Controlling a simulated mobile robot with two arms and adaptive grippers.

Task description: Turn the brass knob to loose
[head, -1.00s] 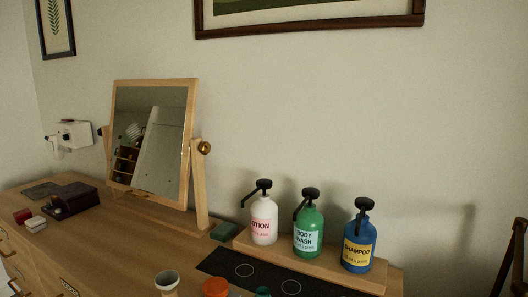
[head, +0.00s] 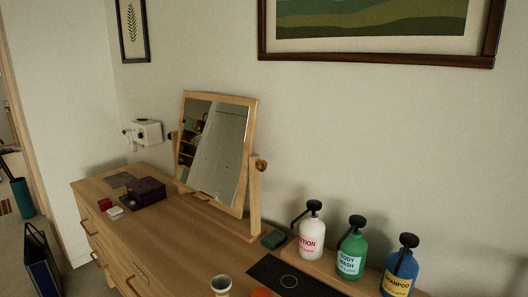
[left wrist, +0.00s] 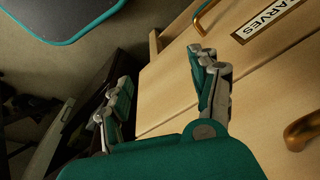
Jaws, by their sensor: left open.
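The brass knob (head: 261,165) is on the right post of the tilting mirror (head: 213,150), which stands on the dresser in the head view. A second, darker knob (head: 171,136) shows at the mirror's left post. My left gripper (left wrist: 165,95) shows in the left wrist view, open and empty, beside the dresser's drawer fronts. It is away from the mirror and the knob. Neither gripper shows in the head view.
The wooden dresser (head: 165,232) holds a purple box (head: 145,192), a lotion bottle (head: 311,236), a green body wash bottle (head: 352,252) and a blue shampoo bottle (head: 400,270). A brass drawer handle (left wrist: 302,131) juts out near my left gripper.

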